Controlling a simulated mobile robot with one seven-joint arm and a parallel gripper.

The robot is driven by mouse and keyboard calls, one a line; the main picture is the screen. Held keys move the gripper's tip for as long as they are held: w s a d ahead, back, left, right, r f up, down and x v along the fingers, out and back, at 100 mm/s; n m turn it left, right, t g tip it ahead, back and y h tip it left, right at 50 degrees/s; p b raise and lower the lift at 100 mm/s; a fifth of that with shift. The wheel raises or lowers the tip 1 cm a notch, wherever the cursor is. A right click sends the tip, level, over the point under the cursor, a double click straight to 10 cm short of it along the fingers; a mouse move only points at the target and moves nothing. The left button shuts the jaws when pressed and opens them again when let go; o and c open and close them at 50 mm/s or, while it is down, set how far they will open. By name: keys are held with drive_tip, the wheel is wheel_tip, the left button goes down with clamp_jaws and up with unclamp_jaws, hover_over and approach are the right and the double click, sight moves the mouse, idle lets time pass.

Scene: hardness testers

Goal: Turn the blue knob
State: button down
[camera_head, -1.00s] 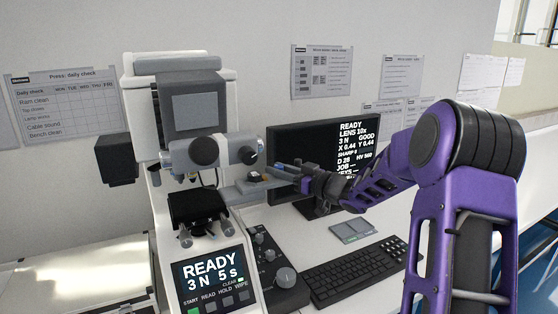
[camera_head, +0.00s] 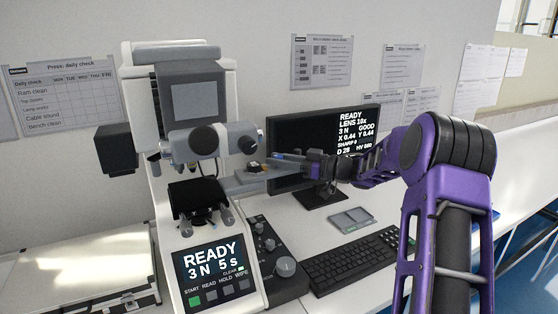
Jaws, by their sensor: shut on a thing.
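The hardness tester (camera_head: 185,92) stands left of centre, with a grey side arm (camera_head: 238,181) reaching right from below its measuring head. My gripper (camera_head: 276,163) comes in from the right at the end of this side arm, in front of the monitor. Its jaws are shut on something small. A small blue patch (camera_head: 288,157) shows at the jaws; it seems to be the blue knob, mostly hidden by the fingers. A dark piece (camera_head: 253,167) with an orange spot lies just left of the fingertips.
The monitor (camera_head: 358,114) stands close behind my gripper. A black control box with knobs (camera_head: 285,266) and a keyboard (camera_head: 350,261) lie below it on the white bench. A small grey pad (camera_head: 350,217) lies between monitor and keyboard.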

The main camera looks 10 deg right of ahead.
drive_tip(key=shift+a+r, duration=0.1)
drive_tip(key=shift+r, duration=0.1)
drive_tip(key=c, duration=0.6)
unclamp_jaws()
drive_tip(key=shift+f, duration=0.1)
drive_tip(key=shift+f+t, duration=0.1)
drive_tip(key=shift+t, duration=0.2)
